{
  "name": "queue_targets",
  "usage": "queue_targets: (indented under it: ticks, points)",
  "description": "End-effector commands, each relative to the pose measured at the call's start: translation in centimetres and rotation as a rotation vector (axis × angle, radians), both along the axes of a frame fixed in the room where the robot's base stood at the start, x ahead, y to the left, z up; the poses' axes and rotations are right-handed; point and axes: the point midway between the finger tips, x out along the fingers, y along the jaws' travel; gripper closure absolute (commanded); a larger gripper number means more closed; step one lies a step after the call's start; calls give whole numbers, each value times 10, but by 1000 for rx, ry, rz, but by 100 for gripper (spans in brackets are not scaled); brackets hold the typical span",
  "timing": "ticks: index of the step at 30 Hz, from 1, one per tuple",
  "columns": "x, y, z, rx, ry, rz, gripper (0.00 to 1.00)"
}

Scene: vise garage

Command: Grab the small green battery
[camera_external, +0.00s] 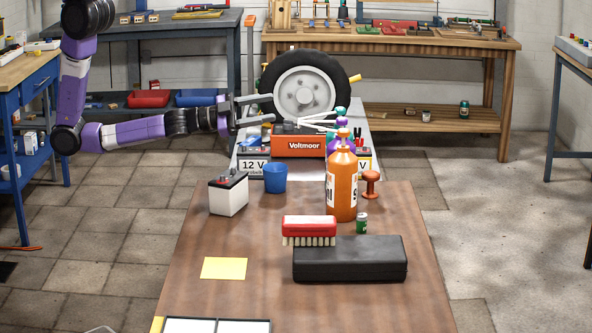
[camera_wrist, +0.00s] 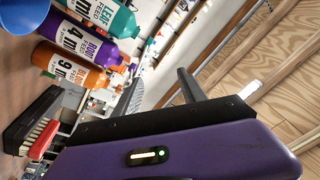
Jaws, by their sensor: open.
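A small green cylinder with a pale band (camera_external: 361,223), seemingly the small green battery, stands upright on the brown table (camera_external: 215,300), in front of the orange bottle and behind the black case. I cannot make it out in the wrist view. My gripper (camera_external: 266,109) is open and empty at the far end of the table, in front of the tire and well behind and left of the battery. Its two spread fingers also show in the wrist view (camera_wrist: 160,90), with nothing between them.
An orange bottle (camera_external: 342,185), a black case (camera_external: 350,262) and a red brush (camera_external: 309,228) stand close around the battery. A blue cup (camera_external: 275,178) and a white-and-black battery (camera_external: 228,194) are farther left. The table's front left is mostly clear, with a yellow note (camera_external: 224,268).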

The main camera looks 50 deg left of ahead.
Motion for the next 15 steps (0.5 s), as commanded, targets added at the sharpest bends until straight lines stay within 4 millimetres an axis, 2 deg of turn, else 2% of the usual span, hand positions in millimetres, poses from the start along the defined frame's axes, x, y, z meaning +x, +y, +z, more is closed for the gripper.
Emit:
queue_targets:
  ticks: [1,3,5,7,11,12,15]
  points:
    - [-3,-33,17,-18,-29,-36,51]
    - [-8,-72,35,-37,-62,-68,51]
    - [-15,-105,47,-55,-81,-90,51]
    - [-23,-143,50,-69,-83,-105,51]
    - [-37,-209,24,-68,-27,-98,51]
    - [-41,-228,13,-58,-4,-89,51]
    - [-46,-264,-21,-15,55,-56,51]
